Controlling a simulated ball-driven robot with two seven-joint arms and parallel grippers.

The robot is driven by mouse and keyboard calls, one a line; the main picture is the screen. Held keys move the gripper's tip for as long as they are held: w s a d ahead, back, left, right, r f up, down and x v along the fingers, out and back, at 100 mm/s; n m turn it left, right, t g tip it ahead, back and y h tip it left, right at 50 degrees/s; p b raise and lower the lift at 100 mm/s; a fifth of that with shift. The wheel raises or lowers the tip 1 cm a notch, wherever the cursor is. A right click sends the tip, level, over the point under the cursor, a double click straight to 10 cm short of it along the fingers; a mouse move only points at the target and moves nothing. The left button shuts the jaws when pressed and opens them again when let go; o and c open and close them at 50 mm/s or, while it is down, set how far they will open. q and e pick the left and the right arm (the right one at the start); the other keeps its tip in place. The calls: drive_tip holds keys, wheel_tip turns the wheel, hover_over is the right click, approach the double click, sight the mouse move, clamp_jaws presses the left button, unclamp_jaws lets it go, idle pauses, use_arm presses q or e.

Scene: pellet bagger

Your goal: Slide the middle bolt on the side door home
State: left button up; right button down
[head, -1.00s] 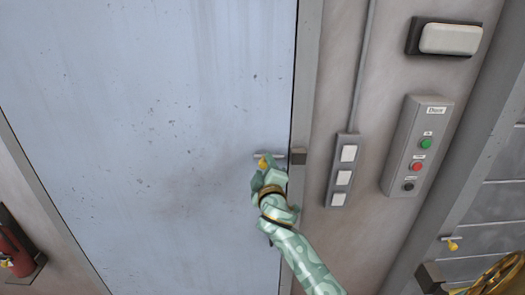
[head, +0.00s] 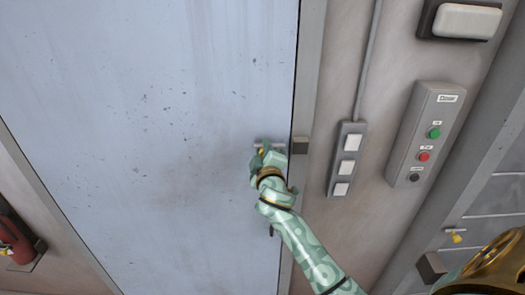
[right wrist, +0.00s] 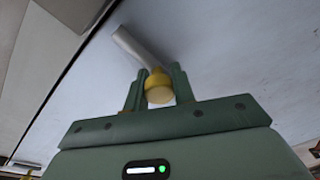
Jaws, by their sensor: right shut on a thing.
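The bolt (head: 257,145) is a short grey bar with a yellow knob near the right edge of the pale blue door (head: 180,90). Its dark keeper block (head: 300,145) sits on the frame just right of the door's edge. My right gripper (head: 264,152) is at the bolt and hides part of it. In the right wrist view the fingers are shut on the yellow knob (right wrist: 158,88), and the bar (right wrist: 136,46) runs up and left from it toward the door's edge. How close the bar's end is to the keeper is hard to tell. My left gripper is out of view.
Right of the door are a strip of white switches (head: 347,160) and a grey button box (head: 425,135). A second bolt with a yellow knob (head: 456,238) is at the lower right. A red extinguisher (head: 14,240) hangs at the lower left.

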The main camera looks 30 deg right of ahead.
drive_tip(key=s+d, duration=0.1)
drive_tip(key=d, duration=0.1)
drive_tip(key=s+d+p, duration=0.1)
drive_tip(key=d, duration=0.1)
drive_tip(key=shift+s, duration=0.15)
drive_tip(key=c, duration=1.5)
unclamp_jaws()
drive_tip(key=o, duration=0.3)
drive_tip(key=shift+d, duration=0.1)
drive_tip(key=shift+o, duration=0.2)
drive_tip(key=shift+s+d, duration=0.1)
drive_tip(key=shift+d, duration=0.05)
